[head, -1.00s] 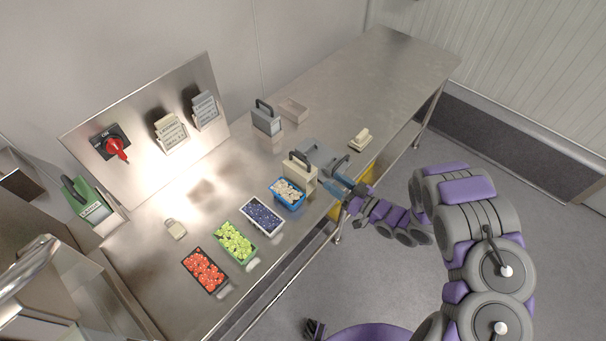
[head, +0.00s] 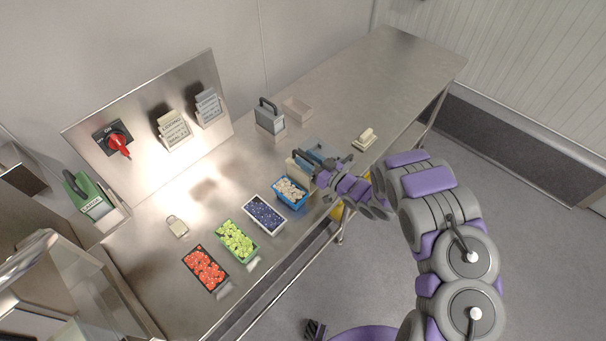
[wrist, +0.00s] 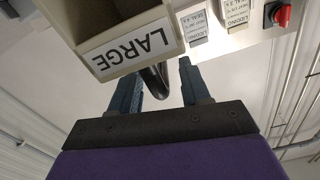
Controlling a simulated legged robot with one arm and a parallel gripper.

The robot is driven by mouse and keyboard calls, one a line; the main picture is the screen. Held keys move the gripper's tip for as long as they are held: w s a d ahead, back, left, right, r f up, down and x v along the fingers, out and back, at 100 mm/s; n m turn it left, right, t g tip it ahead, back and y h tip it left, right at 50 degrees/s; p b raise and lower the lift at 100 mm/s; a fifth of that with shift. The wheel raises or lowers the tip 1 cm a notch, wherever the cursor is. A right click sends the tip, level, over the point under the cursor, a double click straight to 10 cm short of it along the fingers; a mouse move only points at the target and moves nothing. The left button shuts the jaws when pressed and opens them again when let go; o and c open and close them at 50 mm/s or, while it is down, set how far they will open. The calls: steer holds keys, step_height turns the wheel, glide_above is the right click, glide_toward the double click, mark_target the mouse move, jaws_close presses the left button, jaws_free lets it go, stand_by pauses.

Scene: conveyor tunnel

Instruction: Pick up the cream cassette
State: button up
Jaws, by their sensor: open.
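The cream cassette (head: 297,172) stands on the steel table, just behind the blue punnet, partly hidden by my gripper (head: 312,159). In the wrist view it is a cream box (wrist: 125,38) with a "LARGE" label, seen upside down at the top. Its dark curved handle (wrist: 153,80) shows between my two blue fingers. My gripper also shows in the wrist view (wrist: 160,73), open, with the fingers apart on either side of the handle. I cannot tell whether a finger touches the handle.
Punnets of red (head: 205,268), green (head: 237,240), dark blue (head: 265,214) and pale pieces (head: 290,192) line the front edge. A grey cassette (head: 270,118) and clear tray (head: 298,109) stand behind. A green cassette (head: 88,196) is at left.

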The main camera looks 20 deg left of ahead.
steer(key=x, duration=0.2)
steer(key=shift+w+a, duration=0.1)
steer(key=shift+a, duration=0.15)
steer(key=shift+c, duration=0.3)
steer(key=shift+d, duration=0.1)
jaws_close()
stand_by(0.8)
